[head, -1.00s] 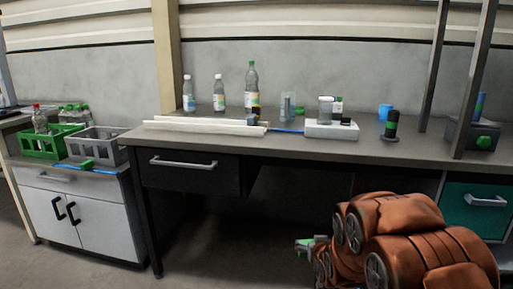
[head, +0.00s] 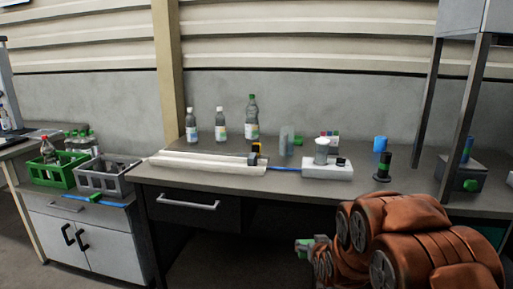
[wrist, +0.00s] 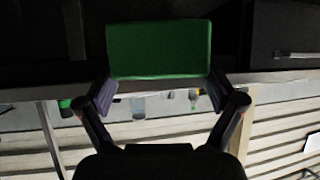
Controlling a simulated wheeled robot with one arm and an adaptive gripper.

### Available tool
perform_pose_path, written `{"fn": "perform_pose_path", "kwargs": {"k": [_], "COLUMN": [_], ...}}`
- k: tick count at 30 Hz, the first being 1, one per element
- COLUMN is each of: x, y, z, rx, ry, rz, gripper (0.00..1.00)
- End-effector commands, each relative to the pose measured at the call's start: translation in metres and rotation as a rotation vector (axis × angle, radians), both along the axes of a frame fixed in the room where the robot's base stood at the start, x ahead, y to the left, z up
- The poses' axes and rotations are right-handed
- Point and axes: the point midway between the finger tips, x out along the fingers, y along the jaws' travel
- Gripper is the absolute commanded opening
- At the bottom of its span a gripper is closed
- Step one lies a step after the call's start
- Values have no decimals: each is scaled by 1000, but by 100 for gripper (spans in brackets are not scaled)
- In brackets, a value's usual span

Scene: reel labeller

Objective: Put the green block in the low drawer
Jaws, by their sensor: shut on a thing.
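My gripper (wrist: 158,90) is shut on the green block (wrist: 160,48) in the wrist view, with one finger at each side of it. In the head view the gripper and a bit of green show at the end of my orange arm, in front of the desk's open underside. A black drawer (head: 170,212) with a grey handle is closed under the desk's left part. A teal drawer front (head: 492,236) is mostly hidden behind my arm at right. I cannot tell which is the low drawer.
Green (head: 52,172) and grey (head: 105,178) crates stand on the white cabinet (head: 75,240) at left. The space under the desk's middle looks dark and open.

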Motion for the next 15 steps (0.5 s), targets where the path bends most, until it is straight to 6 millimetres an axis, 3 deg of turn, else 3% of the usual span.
{"fn": "perform_pose_path", "kwargs": {"k": [1, 15], "x": [0, 0], "y": [0, 0], "z": [19, 103], "rx": [0, 1], "ry": [-1, 0], "rz": [0, 0], "gripper": [55, 55]}}
